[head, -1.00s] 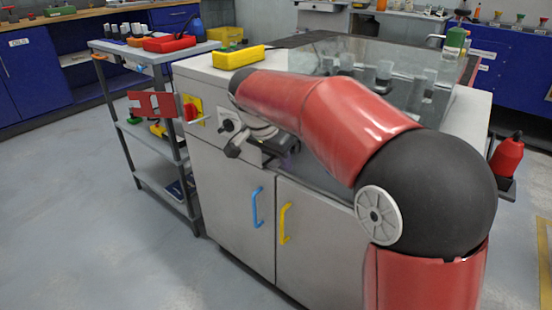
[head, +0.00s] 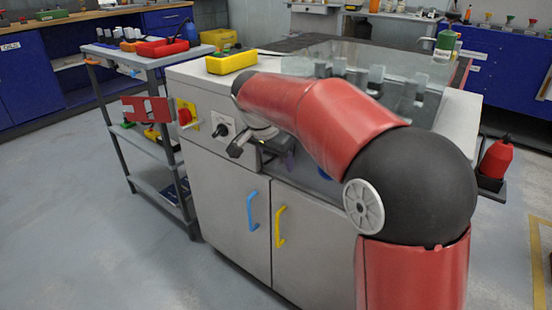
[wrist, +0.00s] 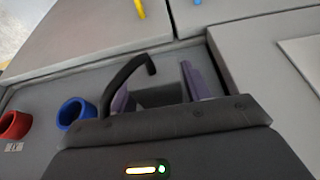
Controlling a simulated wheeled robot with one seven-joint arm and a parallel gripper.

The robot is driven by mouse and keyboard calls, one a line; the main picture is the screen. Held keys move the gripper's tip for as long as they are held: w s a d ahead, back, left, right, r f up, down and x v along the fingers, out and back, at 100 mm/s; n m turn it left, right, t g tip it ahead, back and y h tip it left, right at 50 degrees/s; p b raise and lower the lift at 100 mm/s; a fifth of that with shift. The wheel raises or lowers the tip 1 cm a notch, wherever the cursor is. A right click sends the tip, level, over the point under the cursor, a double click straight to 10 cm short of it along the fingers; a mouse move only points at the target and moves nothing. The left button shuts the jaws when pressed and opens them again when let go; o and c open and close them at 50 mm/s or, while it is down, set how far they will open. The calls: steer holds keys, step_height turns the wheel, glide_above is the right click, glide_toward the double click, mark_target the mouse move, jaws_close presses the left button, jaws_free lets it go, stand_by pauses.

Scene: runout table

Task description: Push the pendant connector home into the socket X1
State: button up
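In the wrist view my gripper (wrist: 158,88) shows two purple fingers reaching out over a grey panel. A dark grey block, which looks like the pendant connector (wrist: 160,97), sits between them and seems to touch both. A bent black piece, perhaps its cable, curves up beside the left finger. To the left on the panel are a blue-ringed socket (wrist: 75,112) and a red-ringed socket (wrist: 13,125). In the head view my gripper (head: 284,157) is at the cabinet front, largely hidden by my arm.
The cabinet front carries a red switch (head: 186,116), a black knob (head: 222,130), and blue (head: 252,211) and yellow (head: 280,226) door handles. A yellow bin (head: 231,61) stands on top. A shelf trolley (head: 145,58) stands close left. The floor in front is clear.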

mark_target(270, 156)
steer(key=shift+o, duration=1.3)
steer(key=v, duration=0.7)
steer(key=shift+s+a+r+p, duration=0.1)
steer(key=shift+s+r+p, duration=0.1)
steer(key=shift+r+p, duration=0.15)
steer(key=s+d+f+n+t+y, duration=0.1)
steer(key=s+d+f+n, duration=0.15)
steer(key=s+d, duration=0.55)
steer(key=s+d+f+n+y, duration=0.1)
steer(key=s+d+n, duration=0.3)
steer(key=s, duration=0.7)
steer(key=s+d+f+n+t, duration=0.1)
steer(key=s+d+f, duration=0.2)
steer(key=s+f, duration=0.3)
steer(key=shift+s+d+y, duration=0.4)
steer(key=shift+s, duration=0.35)
